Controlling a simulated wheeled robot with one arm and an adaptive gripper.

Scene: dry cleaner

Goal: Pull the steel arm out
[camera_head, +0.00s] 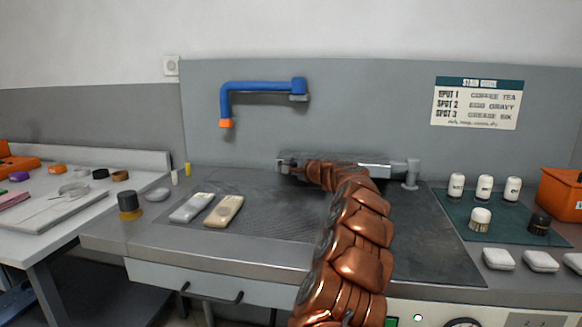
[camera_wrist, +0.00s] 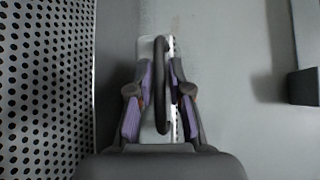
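The steel arm (camera_head: 376,164) is a long grey bar at the back of the board, lying along the back panel. Its right end meets a short upright post (camera_head: 411,174). My copper arm hides part of it in the head view, along with my gripper. In the wrist view the steel arm is a pale strip (camera_wrist: 149,52) with a dark loop handle (camera_wrist: 162,80). My gripper (camera_wrist: 161,68) has its two purple-padded fingers close on either side of this handle. I cannot tell whether both pads press on it.
A blue pipe (camera_head: 262,86) with an orange tip hangs on the panel. Two pale oblong items (camera_head: 224,211) lie on the board's left part. White bottles (camera_head: 484,188) and an orange bin (camera_head: 561,194) stand at right. The board right of my arm is bare.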

